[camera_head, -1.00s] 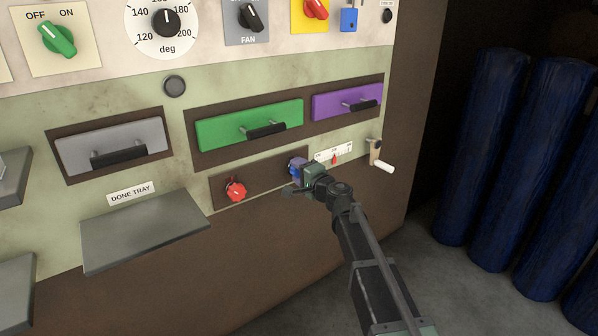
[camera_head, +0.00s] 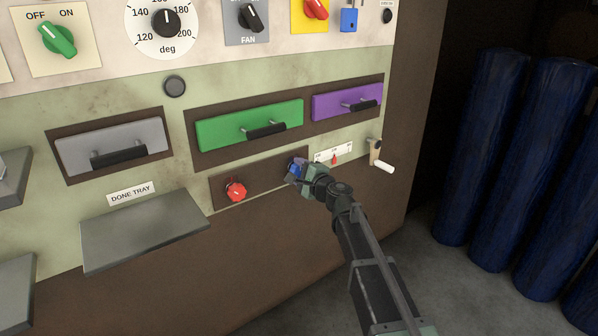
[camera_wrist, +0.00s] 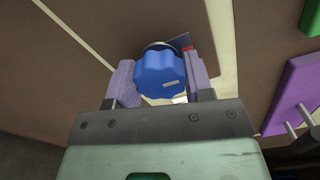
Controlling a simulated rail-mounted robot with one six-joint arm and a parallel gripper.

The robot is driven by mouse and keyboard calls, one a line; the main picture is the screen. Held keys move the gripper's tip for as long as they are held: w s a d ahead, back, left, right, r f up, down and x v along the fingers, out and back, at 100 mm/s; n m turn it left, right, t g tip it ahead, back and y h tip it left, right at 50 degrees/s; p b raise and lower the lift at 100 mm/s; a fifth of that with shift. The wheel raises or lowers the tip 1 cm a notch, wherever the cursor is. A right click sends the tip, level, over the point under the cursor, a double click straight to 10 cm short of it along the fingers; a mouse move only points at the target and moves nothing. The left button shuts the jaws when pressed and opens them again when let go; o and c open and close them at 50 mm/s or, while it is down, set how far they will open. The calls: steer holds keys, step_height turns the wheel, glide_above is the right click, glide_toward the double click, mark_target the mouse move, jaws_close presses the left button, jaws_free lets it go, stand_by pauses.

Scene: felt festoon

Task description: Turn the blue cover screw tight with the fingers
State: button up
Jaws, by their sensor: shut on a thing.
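The blue cover screw (camera_wrist: 160,74) is a lobed knob with a small pale mark on its face. In the wrist view it sits between the two purple finger pads of my gripper (camera_wrist: 160,85), which is shut on it. In the head view the blue screw (camera_head: 296,168) shows at the right end of a brown cover strip (camera_head: 264,182), partly hidden by my gripper (camera_head: 299,171). A red lobed screw (camera_head: 236,190) sits at the left end of the same strip.
A small scale with a red pointer (camera_head: 334,157) and a crank with a white handle (camera_head: 380,162) are right of my gripper. Green (camera_head: 250,125) and purple (camera_head: 346,98) drawers are above. A grey shelf (camera_head: 145,230) juts out at left.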

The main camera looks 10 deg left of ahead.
steer(key=shift+s, duration=0.1)
steer(key=o, duration=0.9)
steer(key=v, duration=1)
steer(key=shift+s+d, duration=0.25)
steer(key=shift+d, duration=0.1)
